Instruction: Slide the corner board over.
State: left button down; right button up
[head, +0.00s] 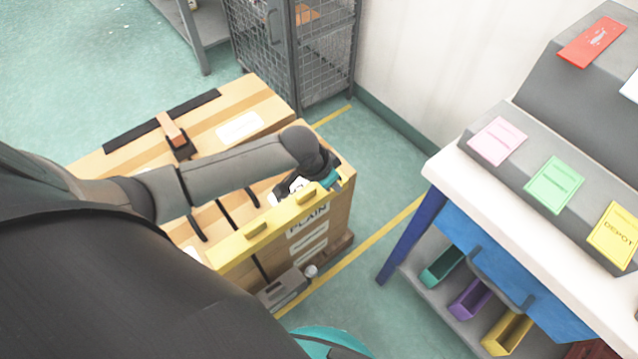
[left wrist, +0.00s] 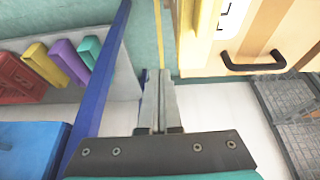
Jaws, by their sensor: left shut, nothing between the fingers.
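The yellow corner board (head: 268,231) lies along the top front edge of a wooden crate (head: 322,232) marked PLAIN. It has two raised yellow blocks along it. My left gripper (head: 331,182) is at the right end of the board, by the crate's corner; contact cannot be told. In the left wrist view its fingers (left wrist: 158,98) are together with nothing between them. A yellow strip (left wrist: 187,35), likely the board, stands beyond and right of them against the crate (left wrist: 262,35). My right gripper is not in view.
A white-topped bench (head: 455,190) with coloured cards and bins stands to the right, across a floor gap (head: 385,165). A wire cage (head: 325,55) stands behind the crate. A grey tool-like block (head: 283,290) is below the board. Dark straps cross the crate.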

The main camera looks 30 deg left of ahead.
pick_arm(q)
notch_tip(320, 180, up, 4)
jog(key=b, duration=0.2)
send_over(319, 192)
jog(key=shift+g+y, duration=0.3)
jog(key=shift+g, duration=0.1)
jog(key=b+x, duration=0.2)
jog(key=x, duration=0.1)
jog(key=b+x, duration=0.2)
jog(key=x, duration=0.1)
jog(key=b+x, duration=0.2)
jog(key=x, duration=0.1)
jog(key=shift+w+d+f, duration=0.1)
jog(key=shift+w+d, duration=0.15)
jog(key=shift+w, duration=0.2)
jog(key=shift+s+a+f+b, duration=0.15)
jog(key=shift+s+a, duration=0.1)
jog(key=shift+s, duration=0.3)
jog(key=shift+s+a+r+b, duration=0.15)
jog(key=shift+s+a, duration=0.1)
jog(key=shift+s, duration=0.25)
jog(key=shift+s+a, duration=0.25)
jog(key=shift+s, duration=0.45)
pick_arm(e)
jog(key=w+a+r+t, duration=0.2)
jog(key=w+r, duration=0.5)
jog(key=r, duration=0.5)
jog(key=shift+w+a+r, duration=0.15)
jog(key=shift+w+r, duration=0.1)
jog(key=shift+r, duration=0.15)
